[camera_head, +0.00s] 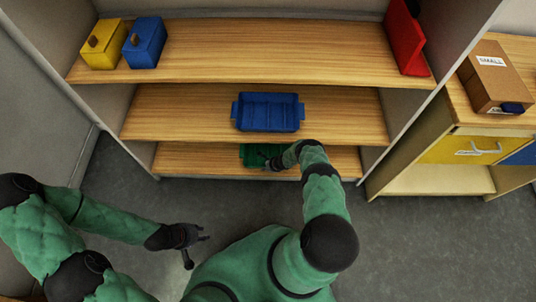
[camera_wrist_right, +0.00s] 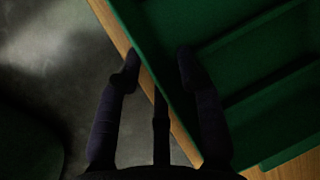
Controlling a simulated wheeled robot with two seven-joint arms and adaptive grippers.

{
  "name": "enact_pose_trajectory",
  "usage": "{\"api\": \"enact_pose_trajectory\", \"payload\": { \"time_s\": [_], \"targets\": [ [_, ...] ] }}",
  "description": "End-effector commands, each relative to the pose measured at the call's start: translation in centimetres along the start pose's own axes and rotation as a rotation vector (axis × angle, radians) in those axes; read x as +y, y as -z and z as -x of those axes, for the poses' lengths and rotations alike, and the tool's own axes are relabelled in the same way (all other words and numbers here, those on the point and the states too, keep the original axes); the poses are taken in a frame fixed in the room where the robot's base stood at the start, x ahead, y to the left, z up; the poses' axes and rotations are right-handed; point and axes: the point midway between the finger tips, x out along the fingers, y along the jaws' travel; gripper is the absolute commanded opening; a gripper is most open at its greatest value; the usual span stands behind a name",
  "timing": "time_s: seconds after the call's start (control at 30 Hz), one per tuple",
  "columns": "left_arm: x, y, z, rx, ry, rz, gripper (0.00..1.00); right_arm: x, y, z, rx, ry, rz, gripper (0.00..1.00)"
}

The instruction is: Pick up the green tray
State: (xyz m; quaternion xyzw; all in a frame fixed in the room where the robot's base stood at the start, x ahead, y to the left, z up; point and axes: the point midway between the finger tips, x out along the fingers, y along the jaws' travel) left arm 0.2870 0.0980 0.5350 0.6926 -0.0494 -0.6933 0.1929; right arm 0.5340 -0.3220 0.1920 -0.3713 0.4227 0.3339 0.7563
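The green tray (camera_head: 250,155) lies on the lowest shelf board, partly hidden by the shelf above and by my right arm. In the right wrist view the tray (camera_wrist_right: 225,45) fills the upper right, showing its rim and inner ridges. My right gripper (camera_head: 274,163) is at the tray's front right part. In the wrist view its fingers (camera_wrist_right: 157,66) are apart, one outside the tray's edge and one over the tray. Whether they touch it I cannot tell. My left gripper (camera_head: 198,251) is open and empty above the floor, well away from the shelf.
A blue tray (camera_head: 268,127) lies on the middle shelf (camera_head: 170,112) above. The top shelf (camera_head: 270,55) bears a yellow bin (camera_head: 103,52), a blue bin (camera_head: 146,50) and a red object (camera_head: 405,42). A cabinet with a cardboard box (camera_head: 495,78) stands right.

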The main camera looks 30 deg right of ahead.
Motion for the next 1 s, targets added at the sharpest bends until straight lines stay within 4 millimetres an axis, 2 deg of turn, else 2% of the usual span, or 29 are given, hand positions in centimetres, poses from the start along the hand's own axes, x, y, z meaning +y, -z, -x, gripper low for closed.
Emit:
{"api": "enact_pose_trajectory", "payload": {
  "time_s": [0.23, 0.27, 0.3, 0.4, 1.0],
  "targets": [
    [0.00, 0.00, -0.01, 0.000, 0.000, 0.000, 0.32, 0.05, 0.12, -0.23, 0.000, 0.001, 0.000, 0.37],
    [0.00, 0.00, -0.01, 0.000, 0.000, 0.000, 0.32, 0.03, 0.14, -0.24, 0.000, 0.001, 0.000, 0.34],
    [0.00, 0.00, -0.01, 0.000, 0.000, 0.000, 0.32, 0.02, 0.13, -0.23, 0.000, 0.001, 0.000, 0.23],
    [-0.01, 0.00, -0.01, 0.000, 0.000, 0.000, 0.32, 0.06, 0.13, -0.23, 0.000, 0.000, 0.000, 0.00],
    [-0.01, 0.00, -0.02, 0.000, 0.000, 0.000, 0.32, 0.10, -0.01, 0.02, 0.000, -0.002, -0.001, 0.00]
  ]
}}
